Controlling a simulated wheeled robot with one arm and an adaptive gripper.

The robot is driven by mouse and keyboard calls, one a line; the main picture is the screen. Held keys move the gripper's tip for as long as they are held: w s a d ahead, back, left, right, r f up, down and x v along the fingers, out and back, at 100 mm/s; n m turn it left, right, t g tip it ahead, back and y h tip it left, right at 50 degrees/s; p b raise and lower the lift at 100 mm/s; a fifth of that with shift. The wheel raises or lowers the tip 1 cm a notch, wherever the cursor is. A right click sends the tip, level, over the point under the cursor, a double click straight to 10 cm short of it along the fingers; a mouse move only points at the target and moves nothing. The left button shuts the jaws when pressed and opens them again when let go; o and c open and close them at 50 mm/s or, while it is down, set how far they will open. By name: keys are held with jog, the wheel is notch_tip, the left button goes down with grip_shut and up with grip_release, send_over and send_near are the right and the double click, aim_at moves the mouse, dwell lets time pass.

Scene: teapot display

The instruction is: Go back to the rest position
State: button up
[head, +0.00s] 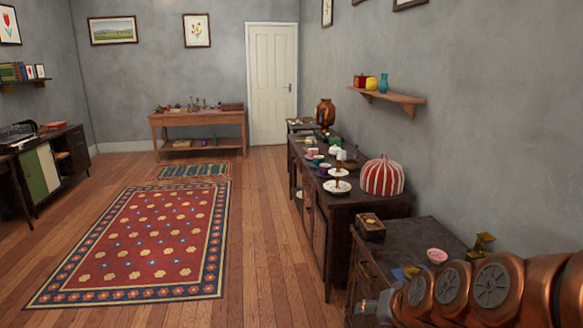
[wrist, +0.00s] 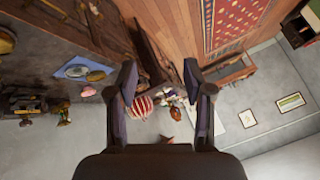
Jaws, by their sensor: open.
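My gripper shows in the wrist view (wrist: 158,80), its two dark fingers apart with nothing held between them. In the head view my copper-coloured arm reaches in from the lower right, over the near dark cabinet (head: 405,245); the fingers are not clear there. Beyond the fingers in the wrist view, the red and white striped tea cosy (wrist: 144,104) appears small and apart from them. In the head view the tea cosy (head: 382,177) stands on the long dark sideboard (head: 345,199).
A tiered white stand (head: 338,185) and cups are on the sideboard. A wall shelf (head: 398,98) juts out above. The red rug (head: 140,245) and wooden floor at left are clear.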

jog(key=s+n+g+h+p, duration=0.2)
jog(key=s+g, duration=0.7)
jog(key=s, duration=1.8)
jog(key=shift+s+d+n, duration=0.15)
jog(key=shift+d+n, duration=0.3)
jog(key=shift+n, duration=0.15)
jog(key=shift+r, duration=0.1)
jog(key=shift+c, duration=0.9)
